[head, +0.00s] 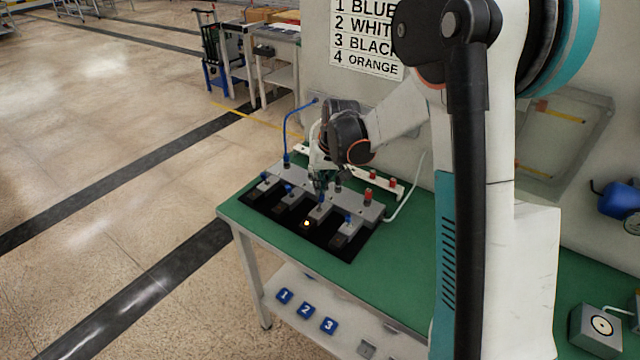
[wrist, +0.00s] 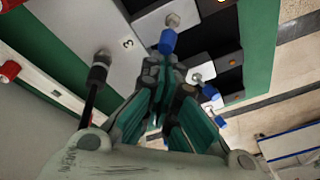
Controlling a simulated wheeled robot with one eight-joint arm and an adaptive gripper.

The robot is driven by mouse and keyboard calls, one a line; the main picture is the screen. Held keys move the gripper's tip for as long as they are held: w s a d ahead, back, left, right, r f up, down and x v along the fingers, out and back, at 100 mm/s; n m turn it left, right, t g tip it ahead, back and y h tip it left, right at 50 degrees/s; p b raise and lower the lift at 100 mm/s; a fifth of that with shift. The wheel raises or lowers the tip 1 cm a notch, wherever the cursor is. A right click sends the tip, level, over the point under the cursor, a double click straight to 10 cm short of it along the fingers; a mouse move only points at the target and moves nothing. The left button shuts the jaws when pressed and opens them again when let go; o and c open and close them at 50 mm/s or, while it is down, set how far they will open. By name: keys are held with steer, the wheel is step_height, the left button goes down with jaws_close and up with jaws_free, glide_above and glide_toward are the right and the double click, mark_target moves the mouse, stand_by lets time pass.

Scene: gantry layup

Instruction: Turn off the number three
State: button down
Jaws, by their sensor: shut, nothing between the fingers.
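A grey and black switch panel (head: 262,205) lies on the green table top and carries several blue-tipped toggle levers. One amber lamp (head: 307,223) glows on its front strip; a lit lamp (wrist: 236,59) also shows in the wrist view. Another blue-tipped lever (wrist: 210,91) is right of the fingers.
A wall sign (head: 366,38) lists 1 blue, 2 white, 3 black, 4 orange. A white strip (head: 385,182) with red parts lies behind the panel. Blue numbered tags (head: 307,310) are on the lower shelf. A grey box with a round button (head: 598,328) stands at the right.

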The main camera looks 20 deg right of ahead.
steer(key=shift+s+a+r+t+h, duration=0.2)
steer(key=shift+a+t+h, duration=0.1)
steer(key=shift+h, duration=0.1)
steer(key=a+t+h, duration=0.1)
steer(key=s+a+t+h, duration=0.1)
steer(key=shift+s+r+n+h+b, duration=0.2)
steer(key=shift+n+h+b, duration=0.1)
steer(key=shift+h, duration=0.1)
steer(key=shift+r, duration=0.1)
steer(key=shift+r+p, duration=0.5)
steer(key=shift+r, duration=0.25)
steer(key=shift+w, duration=0.1)
